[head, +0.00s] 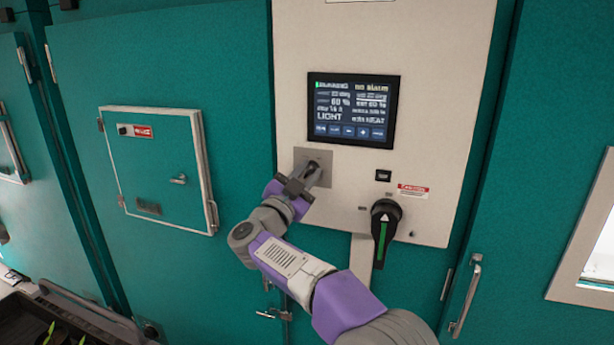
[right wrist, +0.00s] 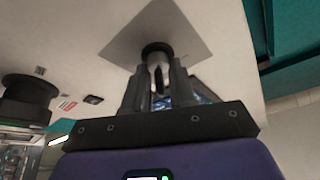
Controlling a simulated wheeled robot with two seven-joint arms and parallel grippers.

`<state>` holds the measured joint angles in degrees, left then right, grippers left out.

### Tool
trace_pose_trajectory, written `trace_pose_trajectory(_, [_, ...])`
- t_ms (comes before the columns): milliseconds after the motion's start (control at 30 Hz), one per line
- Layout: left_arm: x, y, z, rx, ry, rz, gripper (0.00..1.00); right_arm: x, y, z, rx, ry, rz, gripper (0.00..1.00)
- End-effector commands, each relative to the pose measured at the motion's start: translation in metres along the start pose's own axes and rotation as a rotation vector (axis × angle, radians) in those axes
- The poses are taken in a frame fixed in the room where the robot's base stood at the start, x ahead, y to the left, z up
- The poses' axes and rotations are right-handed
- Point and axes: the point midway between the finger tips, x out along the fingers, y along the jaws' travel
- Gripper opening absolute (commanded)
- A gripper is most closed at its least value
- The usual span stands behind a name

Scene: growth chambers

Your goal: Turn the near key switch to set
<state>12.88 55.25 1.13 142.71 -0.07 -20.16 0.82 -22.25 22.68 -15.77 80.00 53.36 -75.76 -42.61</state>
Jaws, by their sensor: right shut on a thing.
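The key switch (head: 317,170) sits on a square grey plate (head: 324,156) on the cream control panel, below the display. My right gripper (head: 303,183) reaches up to it from below and covers part of it. In the right wrist view the switch's dark round collar (right wrist: 157,51) stands out from the plate. There the two fingers of my right gripper (right wrist: 158,84) are shut on the key, just in front of the collar. The switch's position marks cannot be read. My left gripper is not in view.
The display (head: 352,108) is just above the plate. A small teal door (head: 155,168) is at the left. A dark tray (head: 75,325) with seedlings stands at bottom left.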

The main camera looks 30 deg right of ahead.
Motion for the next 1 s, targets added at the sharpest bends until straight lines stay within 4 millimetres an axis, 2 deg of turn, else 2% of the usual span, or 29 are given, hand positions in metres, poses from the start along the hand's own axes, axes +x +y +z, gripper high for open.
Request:
trace_pose_trajectory(433, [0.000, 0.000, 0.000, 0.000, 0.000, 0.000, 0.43, 0.000, 0.000, 0.000, 0.009, 0.000, 0.004, 0.00])
trace_pose_trajectory(467, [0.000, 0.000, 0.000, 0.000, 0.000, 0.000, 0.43, 0.000, 0.000, 0.000, 0.009, 0.000, 0.004, 0.30])
trace_pose_trajectory(500, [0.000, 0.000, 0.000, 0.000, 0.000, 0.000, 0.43, 0.000, 0.000, 0.000, 0.009, 0.000, 0.004, 0.33])
trace_pose_trajectory(800, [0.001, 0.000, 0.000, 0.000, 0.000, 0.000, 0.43, -0.002, 0.000, 0.000, 0.008, 0.000, 0.003, 0.33])
trace_pose_trajectory(1000, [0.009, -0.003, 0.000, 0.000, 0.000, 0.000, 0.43, -0.030, 0.000, 0.002, 0.010, -0.002, 0.000, 0.33])
